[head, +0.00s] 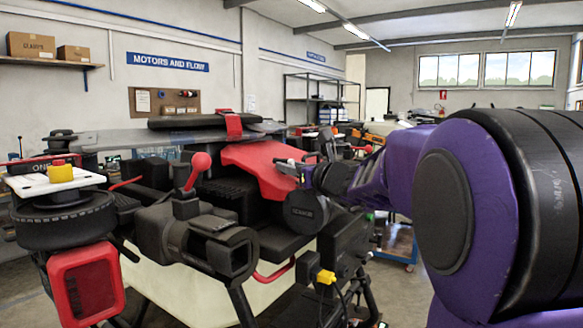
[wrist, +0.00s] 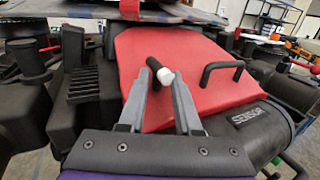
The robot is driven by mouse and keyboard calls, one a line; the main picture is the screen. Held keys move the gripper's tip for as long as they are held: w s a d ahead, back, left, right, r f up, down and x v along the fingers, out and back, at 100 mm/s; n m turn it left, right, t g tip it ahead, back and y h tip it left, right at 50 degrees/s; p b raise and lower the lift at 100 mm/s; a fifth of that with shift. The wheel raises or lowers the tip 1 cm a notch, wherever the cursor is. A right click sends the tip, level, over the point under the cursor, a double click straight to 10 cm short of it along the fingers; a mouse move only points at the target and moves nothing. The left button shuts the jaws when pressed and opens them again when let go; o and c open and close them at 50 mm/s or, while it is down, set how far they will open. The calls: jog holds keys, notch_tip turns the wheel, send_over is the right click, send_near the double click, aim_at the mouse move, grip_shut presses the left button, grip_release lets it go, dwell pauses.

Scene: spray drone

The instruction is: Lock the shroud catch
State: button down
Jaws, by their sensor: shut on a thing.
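The red shroud (head: 262,168) lies on top of the spray drone, and its sloping panel (wrist: 195,62) fills the middle of the wrist view. A short black lever with a rounded white end (wrist: 164,75), which looks like the shroud catch, stands out over the panel. My gripper (wrist: 160,78) has its two grey fingers shut on this lever, one on each side. In the head view my gripper (head: 290,167) is at the right edge of the shroud, and the lever is hard to make out there. Whether the catch is locked cannot be told.
A black handle (wrist: 222,72) rises from the shroud to the right of my fingers. A black cylinder marked SENSOR (wrist: 255,120) lies close at the lower right. A red-knobbed lever (head: 198,165) and a yellow knob (head: 61,172) stand further left on the drone.

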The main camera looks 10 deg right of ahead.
jog(key=shift+a, duration=0.35)
jog(key=c, duration=0.7)
grip_release()
jog(key=shift+w+a, duration=0.1)
jog(key=o, duration=0.4)
jog(key=shift+o, duration=0.2)
jog(key=shift+d, duration=0.2)
jog(key=shift+d, duration=0.1)
